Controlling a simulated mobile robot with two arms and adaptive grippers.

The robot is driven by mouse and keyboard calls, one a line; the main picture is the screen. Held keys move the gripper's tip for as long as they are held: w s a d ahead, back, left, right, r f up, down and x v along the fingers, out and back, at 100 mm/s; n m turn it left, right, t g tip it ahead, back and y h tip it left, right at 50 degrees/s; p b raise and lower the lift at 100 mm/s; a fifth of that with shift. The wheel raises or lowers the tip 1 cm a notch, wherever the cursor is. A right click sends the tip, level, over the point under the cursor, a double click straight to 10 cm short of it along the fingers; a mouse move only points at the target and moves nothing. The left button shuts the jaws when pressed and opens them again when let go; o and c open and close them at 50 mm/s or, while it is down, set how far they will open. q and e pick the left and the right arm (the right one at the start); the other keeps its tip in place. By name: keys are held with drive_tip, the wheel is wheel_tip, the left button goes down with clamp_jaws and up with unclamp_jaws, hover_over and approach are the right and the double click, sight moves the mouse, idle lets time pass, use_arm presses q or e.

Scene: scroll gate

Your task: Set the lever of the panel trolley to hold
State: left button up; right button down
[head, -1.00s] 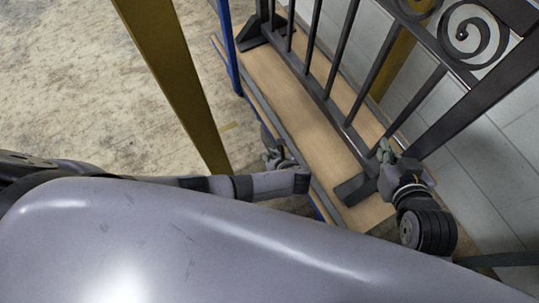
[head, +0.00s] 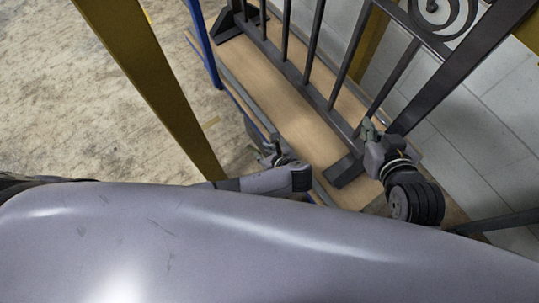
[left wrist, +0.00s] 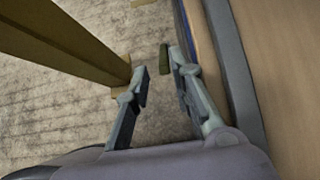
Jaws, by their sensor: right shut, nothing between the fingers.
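The panel trolley has a wooden deck (head: 290,115) with a grey edge and a blue upright (head: 204,45). It carries a dark scroll gate (head: 318,95). My left gripper (head: 268,152) is low beside the trolley's near long edge. In the left wrist view my left gripper (left wrist: 160,80) is open, with the deck (left wrist: 285,60) to its right. A small dark green piece (left wrist: 164,57) shows by the right fingertip; I cannot tell whether it is the lever's grip. No lever is clearly visible in the head view. My right gripper (head: 368,131) is shut and empty beside the gate's lower bars.
An ochre post (head: 150,80) stands close left of my left arm; it also shows in the left wrist view (left wrist: 65,40). Pale tiled surface (head: 480,130) lies beyond the gate. Worn concrete floor (head: 60,100) on the left is open.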

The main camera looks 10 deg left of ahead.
use_arm(q)
drive_tip(key=v, duration=0.5)
idle(0.5)
